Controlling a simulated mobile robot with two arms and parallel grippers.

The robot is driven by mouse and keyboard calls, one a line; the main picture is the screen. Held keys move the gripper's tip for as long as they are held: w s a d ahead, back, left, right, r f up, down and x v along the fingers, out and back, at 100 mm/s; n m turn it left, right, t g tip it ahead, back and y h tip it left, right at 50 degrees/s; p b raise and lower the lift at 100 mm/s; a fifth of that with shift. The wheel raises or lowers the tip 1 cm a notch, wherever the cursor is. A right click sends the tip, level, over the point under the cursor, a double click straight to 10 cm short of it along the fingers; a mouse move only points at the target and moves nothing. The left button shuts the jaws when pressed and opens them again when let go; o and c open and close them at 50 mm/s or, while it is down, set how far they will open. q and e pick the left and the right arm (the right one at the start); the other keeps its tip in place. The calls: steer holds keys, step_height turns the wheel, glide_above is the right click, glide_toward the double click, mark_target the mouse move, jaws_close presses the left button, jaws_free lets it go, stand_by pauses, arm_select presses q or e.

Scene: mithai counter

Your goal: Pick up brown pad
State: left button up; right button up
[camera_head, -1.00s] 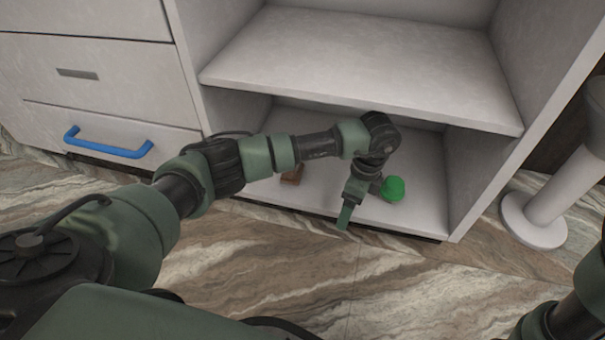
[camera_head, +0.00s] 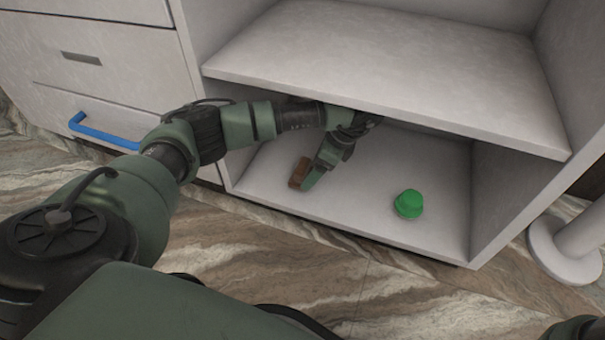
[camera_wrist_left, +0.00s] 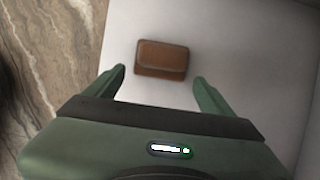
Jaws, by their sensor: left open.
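The brown pad (camera_head: 299,173) lies on the floor of the lower cabinet compartment, near its left front. In the left wrist view the brown pad (camera_wrist_left: 162,59) lies flat, between and a little beyond the two fingertips. My left gripper (camera_head: 307,182) reaches into the compartment from the left, right beside the pad in the head view. In the left wrist view my left gripper (camera_wrist_left: 158,80) is open, with nothing held between its fingers. My right gripper is not in view.
A green knobbed object (camera_head: 408,204) stands to the right in the same compartment. The shelf (camera_head: 400,62) is above my left wrist. A drawer unit with a blue handle (camera_head: 102,132) is at left, and a pale pedestal (camera_head: 566,245) is at right.

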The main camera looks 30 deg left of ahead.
mark_target(303, 165)
arm_select(q)
steer(key=a, duration=0.3)
steer(key=shift+s+a+f+b, duration=0.1)
steer(key=shift+s+a+b, duration=0.1)
steer(key=shift+s+b, duration=0.15)
steer(key=shift+s+f+b, duration=0.1)
steer(key=shift+f+b, duration=0.4)
steer(key=shift+b, duration=0.05)
steer(key=shift+a, duration=0.1)
steer(key=c, duration=1.4)
steer(key=shift+r, duration=0.15)
steer(key=shift+c, duration=0.2)
